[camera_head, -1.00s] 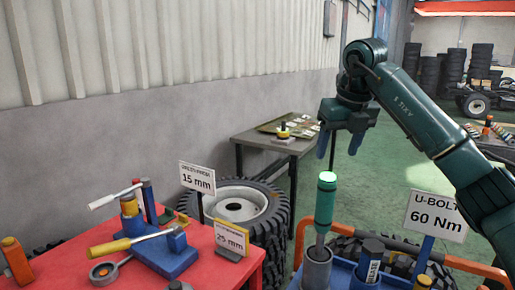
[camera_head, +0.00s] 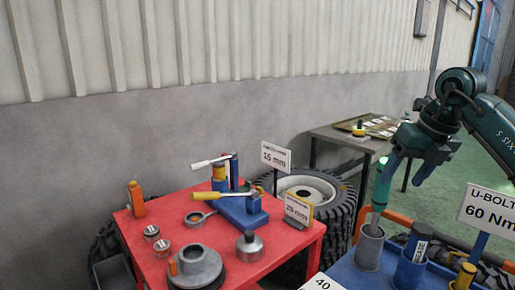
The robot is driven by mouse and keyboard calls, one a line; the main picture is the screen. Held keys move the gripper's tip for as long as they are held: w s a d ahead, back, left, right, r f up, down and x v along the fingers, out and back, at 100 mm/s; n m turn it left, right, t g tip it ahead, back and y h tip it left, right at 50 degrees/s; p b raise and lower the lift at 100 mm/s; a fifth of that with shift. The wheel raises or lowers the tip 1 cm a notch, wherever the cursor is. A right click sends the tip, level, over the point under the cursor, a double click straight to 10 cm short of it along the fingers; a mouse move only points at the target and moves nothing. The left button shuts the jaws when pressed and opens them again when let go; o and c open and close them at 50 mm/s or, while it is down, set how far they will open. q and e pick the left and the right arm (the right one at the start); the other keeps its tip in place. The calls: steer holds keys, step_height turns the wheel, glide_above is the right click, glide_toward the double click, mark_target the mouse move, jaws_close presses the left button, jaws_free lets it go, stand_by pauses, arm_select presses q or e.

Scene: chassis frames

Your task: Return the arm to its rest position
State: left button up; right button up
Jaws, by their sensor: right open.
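My right arm, dark green, comes in from the right edge. Its gripper (camera_head: 404,180) points down with its two fingers apart and nothing between them. It is at the right, above the blue tool stand (camera_head: 345,272). A tool with a green handle (camera_head: 381,186) stands upright in a grey cup (camera_head: 369,247) on the stand. The left finger overlaps the handle in the picture; I cannot tell whether they touch. My left gripper is not in view.
A red table (camera_head: 290,238) at the centre holds a blue-based tool (camera_head: 240,210), metal parts and signs. A tyre (camera_head: 340,207) stands behind it. A "60 Nm" sign (camera_head: 490,211) stands below my right arm. A dark workbench (camera_head: 345,136) is by the wall.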

steer(key=w+a+f+n+g+y, duration=0.15)
steer(key=a+f+y, duration=0.25)
steer(key=a+f, duration=0.4)
steer(key=s+a+f+m+t+y+p, duration=0.1)
steer(key=s+a+f+m+y, duration=0.15)
steer(key=s+a+y, duration=0.4)
steer(key=s+a+f+m+t+y, duration=0.25)
steer(key=a+y, duration=0.55)
steer(key=a, duration=0.4)
steer(key=s+d+f+m+t+h, duration=0.1)
steer(key=d+f+m+t+h, duration=0.35)
steer(key=m, duration=0.65)
steer(key=s+d+f+m+t+h, duration=0.2)
steer(key=f+m+t+h, duration=0.45)
steer(key=m, duration=0.45)
steer(key=s+d+f+m+g+h, duration=0.2)
steer(key=s+f+m+g+h, duration=0.1)
steer(key=s+f, duration=0.4)
steer(key=s+d+f+m+g+h+p, duration=0.1)
steer(key=s+d+f+m+g+h, duration=0.1)
steer(key=s+f+m, duration=0.3)
step_height(320, 180, down, 4)
steer(key=shift+s+d+r+g+h, duration=0.15)
steer(key=shift+s+d+g+h, duration=0.25)
steer(key=shift+s, duration=0.8)
steer(key=shift+a, duration=0.1)
steer(key=shift+c, duration=0.2)
